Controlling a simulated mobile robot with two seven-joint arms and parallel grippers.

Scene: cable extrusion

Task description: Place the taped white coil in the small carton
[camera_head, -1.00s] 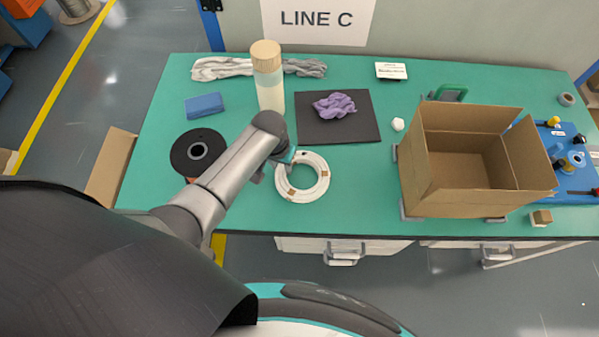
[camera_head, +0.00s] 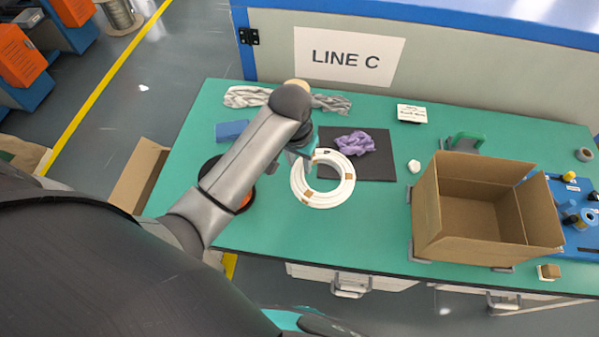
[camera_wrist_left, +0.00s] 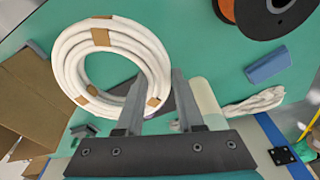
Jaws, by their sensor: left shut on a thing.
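The white coil (camera_head: 341,192) is a ring with brown tape patches. In the head view it is above the green table, left of the carton, and overlaps the dark mat's edge. My left gripper (camera_head: 302,160) is at its left rim. In the left wrist view the coil (camera_wrist_left: 72,35) passes between the two fingers (camera_wrist_left: 157,100), which are shut on its rim. The open carton (camera_head: 485,237) stands at the right of the table with its flaps up and looks empty.
A purple cloth (camera_head: 355,144) lies on the dark mat (camera_head: 375,168). A small white object (camera_head: 414,166) sits between mat and carton. A blue fixture (camera_head: 578,228) is right of the carton. My arm partly hides the black spool (camera_head: 247,190) and mostly hides the bottle.

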